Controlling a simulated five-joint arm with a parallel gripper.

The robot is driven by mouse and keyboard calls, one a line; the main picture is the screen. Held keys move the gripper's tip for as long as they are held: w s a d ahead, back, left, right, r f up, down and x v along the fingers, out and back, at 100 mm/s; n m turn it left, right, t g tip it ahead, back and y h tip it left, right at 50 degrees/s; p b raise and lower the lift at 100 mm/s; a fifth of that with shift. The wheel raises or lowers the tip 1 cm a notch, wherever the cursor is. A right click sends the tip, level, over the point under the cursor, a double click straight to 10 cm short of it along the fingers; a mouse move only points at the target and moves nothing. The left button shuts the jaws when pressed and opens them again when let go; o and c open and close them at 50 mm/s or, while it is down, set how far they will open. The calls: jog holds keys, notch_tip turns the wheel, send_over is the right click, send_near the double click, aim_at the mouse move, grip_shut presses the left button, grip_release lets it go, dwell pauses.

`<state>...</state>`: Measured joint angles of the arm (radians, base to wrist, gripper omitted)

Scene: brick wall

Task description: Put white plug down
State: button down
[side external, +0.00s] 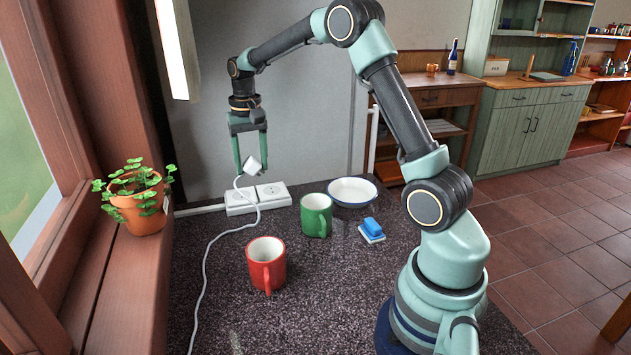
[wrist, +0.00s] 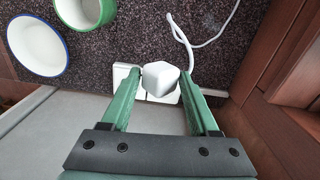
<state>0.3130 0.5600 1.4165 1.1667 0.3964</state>
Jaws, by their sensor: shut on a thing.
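The white plug (side external: 252,166) hangs tilted in my gripper (side external: 252,160), above the counter's back edge. My gripper is shut on it, one finger on each side. In the wrist view the plug (wrist: 160,78) sits between the two green fingers of my gripper (wrist: 158,92). Its white cord (side external: 212,245) drops from the plug and runs along the left of the counter to the front; it also shows in the wrist view (wrist: 186,40). A white power strip (side external: 258,198) lies on the counter below the plug, partly hidden behind the fingers in the wrist view.
A potted plant (side external: 137,205) is on the left sill. The counter's front is clear apart from the cord.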

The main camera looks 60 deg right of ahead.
send_over(258, 225)
notch_tip(258, 225, down, 14)
jog(key=shift+r, duration=0.1)
dwell(0.3)
jog(key=shift+f, duration=0.35)
jog(key=shift+f, duration=0.3)
jog(key=shift+c, duration=0.6)
grip_release()
